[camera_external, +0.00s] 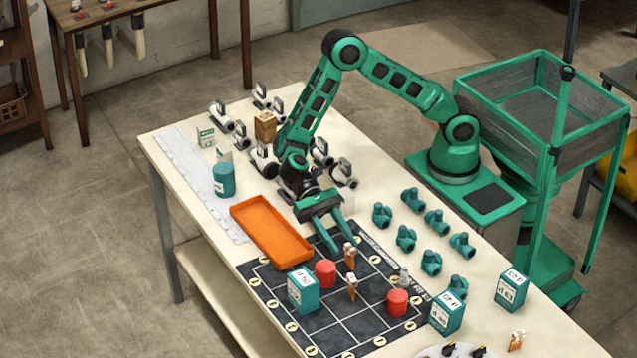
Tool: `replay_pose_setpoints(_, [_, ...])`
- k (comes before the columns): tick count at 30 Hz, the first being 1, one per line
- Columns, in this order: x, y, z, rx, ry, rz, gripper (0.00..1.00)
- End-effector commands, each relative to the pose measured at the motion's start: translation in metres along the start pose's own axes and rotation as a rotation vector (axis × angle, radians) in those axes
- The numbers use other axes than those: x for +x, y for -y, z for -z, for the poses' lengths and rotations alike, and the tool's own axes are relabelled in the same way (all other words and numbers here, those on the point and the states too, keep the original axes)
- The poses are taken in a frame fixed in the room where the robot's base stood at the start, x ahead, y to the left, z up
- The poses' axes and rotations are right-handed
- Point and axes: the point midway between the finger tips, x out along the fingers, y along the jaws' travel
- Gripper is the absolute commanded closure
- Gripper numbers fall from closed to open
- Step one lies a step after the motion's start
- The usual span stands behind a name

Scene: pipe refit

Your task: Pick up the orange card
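Three small upright pieces with orange and white faces look like cards. One (350,260) stands on the dark grid mat (318,322), close below my fingertips. A second one (352,291) stands nearer the middle of the mat. A third one (516,341) stands at the table's front right. They are too small to read, so I cannot tell which is the orange card. My gripper (342,245) points down over the mat's far edge. Its two green fingers are apart, with nothing visible held between them.
An orange tray (304,254) lies left of my gripper. Red cylinders (326,273) (397,302) and a teal-white box (302,291) stand on the mat. Several teal pipe fittings (405,238) lie right. More boxes (446,313) (510,289) stand at the front right.

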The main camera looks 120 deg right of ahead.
Motion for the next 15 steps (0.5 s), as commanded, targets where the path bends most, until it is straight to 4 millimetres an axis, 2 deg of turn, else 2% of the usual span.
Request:
replay_pose_setpoints(1, [0.009,-0.001,-0.001,0.000,0.001,-0.003,0.64])
replay_pose_setpoints(8, [0.029,-0.002,0.000,0.000,0.000,-0.001,0.64])
replay_pose_setpoints(15, [0.061,-0.009,-0.001,0.000,0.000,-0.002,0.64])
